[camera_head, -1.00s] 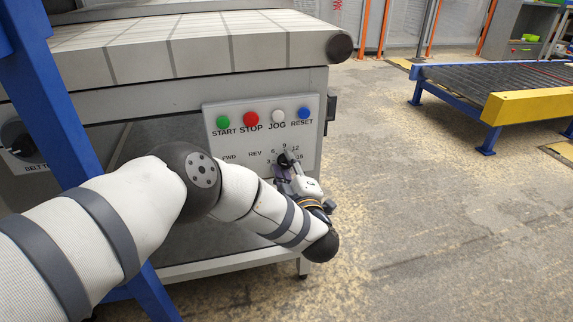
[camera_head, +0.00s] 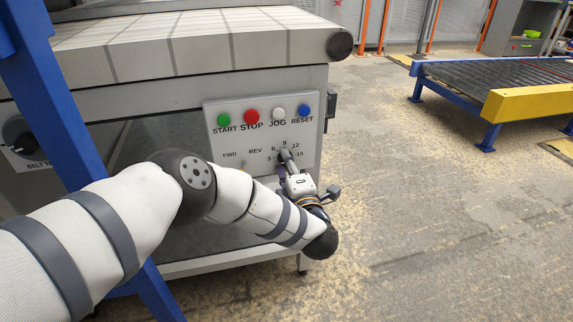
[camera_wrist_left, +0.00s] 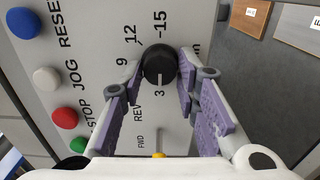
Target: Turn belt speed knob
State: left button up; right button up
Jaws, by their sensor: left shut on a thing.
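The belt speed knob (camera_wrist_left: 158,63) is black and round, with a white line pointing toward the 3 on its dial. It sits on the light control panel (camera_head: 226,142), which carries speed marks from 3 to 15. My left gripper (camera_head: 286,158) is at the knob, and its purple-padded fingers (camera_wrist_left: 163,76) close around the knob's sides in the left wrist view. In the head view, the gripper hides most of the knob and the lower dial marks. The 6 is hidden in the wrist view. My right gripper is not in view.
Above the dial are a green START button (camera_head: 223,120), a red STOP button (camera_head: 251,117), a white JOG button (camera_head: 278,113) and a blue RESET button (camera_head: 304,112). A blue post (camera_head: 62,115) stands at the left. Open floor (camera_head: 420,225) lies to the right.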

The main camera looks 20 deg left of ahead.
pick_arm(q)
jog(key=shift+d, duration=0.1)
jog(key=o, duration=1.1)
jog(key=shift+o, duration=0.2)
jog(key=v, duration=1.2)
